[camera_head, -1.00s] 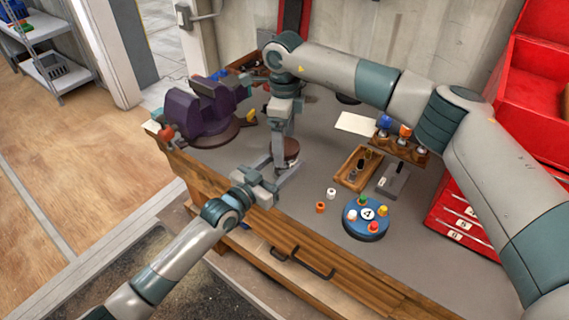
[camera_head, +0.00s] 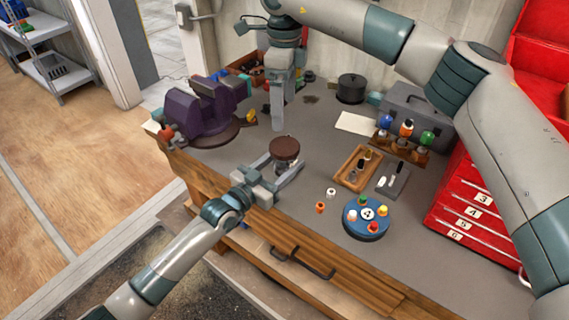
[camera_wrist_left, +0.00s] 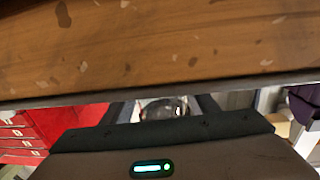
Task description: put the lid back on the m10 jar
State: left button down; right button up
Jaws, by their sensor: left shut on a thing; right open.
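My left gripper (camera_head: 285,172) is shut on the jar (camera_head: 284,166), above the front part of the bench. A round dark brown lid (camera_head: 285,147) sits on top of the jar and looks about level. Whether it is fully seated I cannot tell. The lid hides most of the jar in the head view. In the left wrist view the clear jar (camera_wrist_left: 165,108) shows between the fingers. My right gripper (camera_head: 278,126) is open and empty, raised behind the lid and apart from it. I can read no m10 label.
A purple vise (camera_head: 200,108) stands at the left of the bench (camera_head: 310,130). A blue round holder (camera_head: 352,228) with coloured pegs, a wooden tray (camera_head: 348,180), a black pot (camera_head: 351,88) and a grey toolbox (camera_head: 415,105) stand to the right. Red drawers (camera_head: 470,215) stand beyond them.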

jog(key=shift+r, duration=0.3)
pick_arm(q)
jog(key=c, duration=0.6)
grip_release()
jog(key=shift+c, duration=0.2)
jog(key=shift+b+v, duration=0.3)
jog(key=shift+v, duration=0.55)
pick_arm(e)
notch_tip(320, 180, down, 5)
jog(key=b, duration=0.4)
jog(key=shift+r, duration=0.2)
pick_arm(q)
jog(key=v, duration=1.5)
jog(key=shift+s+a, duration=0.3)
pick_arm(e)
jog(key=shift+f, duration=0.1)
